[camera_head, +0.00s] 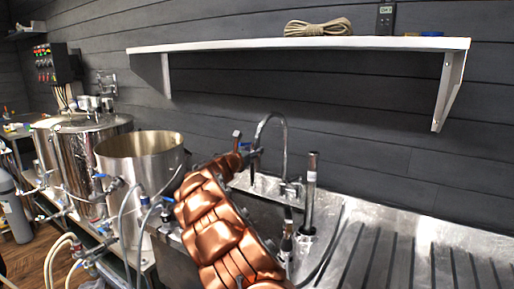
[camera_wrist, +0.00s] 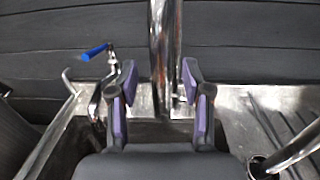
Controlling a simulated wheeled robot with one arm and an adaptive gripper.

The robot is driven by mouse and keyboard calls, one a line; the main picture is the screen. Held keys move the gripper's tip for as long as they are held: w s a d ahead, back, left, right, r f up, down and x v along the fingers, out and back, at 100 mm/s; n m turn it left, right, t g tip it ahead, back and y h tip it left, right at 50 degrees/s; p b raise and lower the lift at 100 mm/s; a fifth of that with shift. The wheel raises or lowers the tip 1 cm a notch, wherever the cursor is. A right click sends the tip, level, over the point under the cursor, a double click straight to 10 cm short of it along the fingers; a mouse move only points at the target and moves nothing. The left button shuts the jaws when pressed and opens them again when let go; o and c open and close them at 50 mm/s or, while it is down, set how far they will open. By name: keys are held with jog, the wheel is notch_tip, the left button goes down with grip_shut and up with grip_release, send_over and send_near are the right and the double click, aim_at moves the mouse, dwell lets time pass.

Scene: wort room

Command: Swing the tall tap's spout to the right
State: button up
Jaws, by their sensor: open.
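The tall tap is chrome with a curved gooseneck spout (camera_head: 284,150) and stands at the back of the sink in the head view. In the wrist view a chrome pipe (camera_wrist: 160,45), seemingly this spout, runs down between my fingers. My gripper (camera_wrist: 160,88) is open, with one purple-padded finger on each side of the pipe. I see no clear contact with either finger. In the head view my copper arm reaches over the sink and partly hides it; the gripper itself is hard to make out there.
A blue-handled lever (camera_wrist: 95,52) is left of my gripper. An upright metal tube (camera_head: 311,185) stands right of the tap. A grooved drainboard (camera_head: 420,250) lies further right. Steel kettles (camera_head: 135,160) stand left. A white shelf (camera_head: 300,44) with coiled rope hangs above.

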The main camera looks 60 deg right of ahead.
aim_at(257, 146)
jog(key=shift+w+d+p, duration=0.15)
jog(key=shift+d+p, duration=0.25)
jog(key=shift+d, duration=1.3)
jog(key=shift+c, duration=0.3)
grip_shut()
